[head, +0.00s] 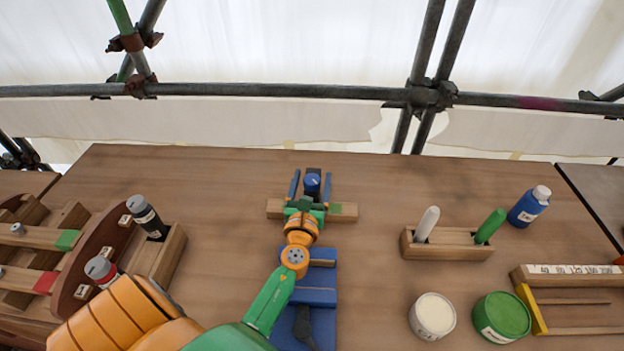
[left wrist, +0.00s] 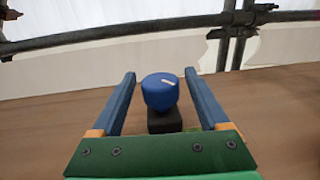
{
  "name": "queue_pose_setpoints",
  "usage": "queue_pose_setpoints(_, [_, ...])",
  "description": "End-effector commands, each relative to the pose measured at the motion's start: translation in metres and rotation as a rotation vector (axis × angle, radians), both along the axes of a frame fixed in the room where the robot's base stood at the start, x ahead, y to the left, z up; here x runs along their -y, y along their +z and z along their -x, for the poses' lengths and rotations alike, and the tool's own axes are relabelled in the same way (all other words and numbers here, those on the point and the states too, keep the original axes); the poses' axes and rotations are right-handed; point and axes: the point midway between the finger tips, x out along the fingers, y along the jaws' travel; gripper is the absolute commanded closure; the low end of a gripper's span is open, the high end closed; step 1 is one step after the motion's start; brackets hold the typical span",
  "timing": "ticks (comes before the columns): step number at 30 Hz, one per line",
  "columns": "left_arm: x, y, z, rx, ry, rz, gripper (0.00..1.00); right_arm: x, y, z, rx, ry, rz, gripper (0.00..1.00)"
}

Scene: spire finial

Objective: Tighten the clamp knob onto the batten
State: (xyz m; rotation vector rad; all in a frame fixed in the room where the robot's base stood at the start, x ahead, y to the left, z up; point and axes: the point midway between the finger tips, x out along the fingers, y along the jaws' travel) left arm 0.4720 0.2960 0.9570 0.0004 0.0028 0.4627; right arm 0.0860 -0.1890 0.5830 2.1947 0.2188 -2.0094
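The clamp knob (head: 312,184) is blue with a white mark on top. It sits on a dark clamp body at the wooden batten (head: 275,209) in the middle of the table. My left gripper (head: 311,178) is open, with one blue finger on each side of the knob. In the left wrist view the knob (left wrist: 160,92) stands between the spread fingers, with a clear gap on both sides, above the dark clamp block (left wrist: 165,121). The batten is mostly hidden there by the gripper's green palm. My right gripper is not in view.
A blue tray (head: 322,297) lies under my left arm. A wooden block (head: 447,246) with a white and a green marker, two round tubs (head: 432,314) and a blue bottle (head: 529,205) stand to the right. A rack with bottles (head: 147,217) stands left. Scaffold poles cross behind.

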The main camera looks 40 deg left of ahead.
Motion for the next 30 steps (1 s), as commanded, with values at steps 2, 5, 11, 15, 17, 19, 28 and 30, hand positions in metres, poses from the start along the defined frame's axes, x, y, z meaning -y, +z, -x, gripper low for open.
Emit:
queue_pose_setpoints(2, [0.000, 0.000, 0.000, 0.000, 0.000, 0.000, 0.46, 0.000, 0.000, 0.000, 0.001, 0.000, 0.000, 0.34])
queue_pose_setpoints(5, [0.000, 0.000, 0.000, 0.000, 0.000, 0.001, 0.73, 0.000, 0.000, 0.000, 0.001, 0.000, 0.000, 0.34])
queue_pose_setpoints(11, [0.000, 0.000, 0.000, 0.000, -0.001, 0.001, 1.00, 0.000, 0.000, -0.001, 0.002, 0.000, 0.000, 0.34])
queue_pose_setpoints(15, [0.000, 0.000, 0.000, 0.001, -0.021, 0.000, 1.00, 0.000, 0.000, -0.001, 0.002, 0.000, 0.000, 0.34])
queue_pose_setpoints(17, [0.000, 0.000, 0.000, 0.000, -0.039, -0.001, 1.00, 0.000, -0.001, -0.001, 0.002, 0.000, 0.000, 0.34])
queue_pose_setpoints(19, [0.000, 0.000, 0.001, 0.000, -0.070, -0.002, 1.00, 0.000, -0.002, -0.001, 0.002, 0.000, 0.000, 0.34])
queue_pose_setpoints(28, [0.000, -0.002, 0.000, -0.002, -0.263, -0.007, 1.00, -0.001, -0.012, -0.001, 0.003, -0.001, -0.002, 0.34])
queue_pose_setpoints(30, [0.000, -0.003, 0.001, -0.001, -0.299, -0.003, 1.00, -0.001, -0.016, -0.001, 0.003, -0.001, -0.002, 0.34])
